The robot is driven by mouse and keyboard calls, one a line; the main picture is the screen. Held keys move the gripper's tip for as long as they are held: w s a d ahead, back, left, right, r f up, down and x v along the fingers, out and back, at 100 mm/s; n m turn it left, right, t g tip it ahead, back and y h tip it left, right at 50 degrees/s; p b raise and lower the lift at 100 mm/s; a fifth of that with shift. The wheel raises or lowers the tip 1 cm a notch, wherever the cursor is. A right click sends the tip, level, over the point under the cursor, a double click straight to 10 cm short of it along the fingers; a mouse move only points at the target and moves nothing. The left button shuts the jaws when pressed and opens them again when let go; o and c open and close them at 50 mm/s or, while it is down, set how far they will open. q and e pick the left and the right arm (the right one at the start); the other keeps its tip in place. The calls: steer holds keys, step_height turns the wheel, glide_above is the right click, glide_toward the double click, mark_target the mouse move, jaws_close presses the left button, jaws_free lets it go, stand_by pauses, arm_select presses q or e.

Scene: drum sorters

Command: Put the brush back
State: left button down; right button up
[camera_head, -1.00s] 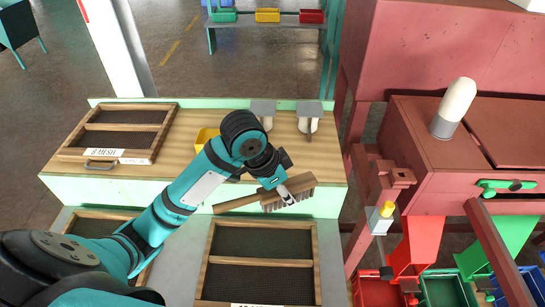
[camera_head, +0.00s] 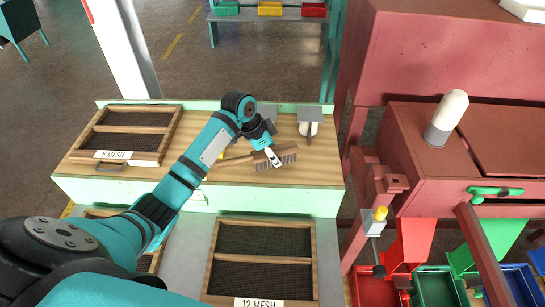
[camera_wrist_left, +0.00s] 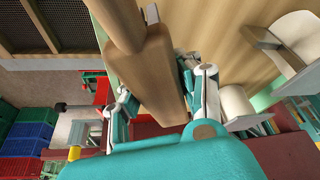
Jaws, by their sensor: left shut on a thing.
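The brush (camera_head: 285,157) has a wooden block with bristles and a wooden handle pointing left in the head view. My left gripper (camera_head: 271,157) is shut on its block. The brush is over the wooden top of the bench (camera_head: 315,177), near the front edge; I cannot tell whether its bristles touch the top. In the left wrist view the brush (camera_wrist_left: 155,72) fills the middle, between the fingers of my left gripper (camera_wrist_left: 165,92), with the handle toward the top. My right gripper is not in view.
A scoop (camera_head: 311,117) stands at the back right of the bench; another (camera_head: 268,109) is partly behind my left arm. A framed 8 mesh screen (camera_head: 125,135) lies on the left. A 12 mesh screen (camera_head: 263,255) lies below in front. A red machine (camera_head: 445,160) stands right.

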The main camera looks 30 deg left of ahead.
mark_target(257, 154)
arm_select(q)
steer(key=shift+s+f+p, duration=0.1)
steer(key=shift+f+p, duration=0.35)
steer(key=shift+f, duration=0.65)
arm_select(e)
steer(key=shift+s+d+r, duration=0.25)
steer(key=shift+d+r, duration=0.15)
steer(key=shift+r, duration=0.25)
arm_select(q)
steer(key=shift+f, duration=0.1)
steer(key=c, duration=0.9)
jaws_free()
steer(key=b+v, duration=0.4)
steer(key=v, duration=0.8)
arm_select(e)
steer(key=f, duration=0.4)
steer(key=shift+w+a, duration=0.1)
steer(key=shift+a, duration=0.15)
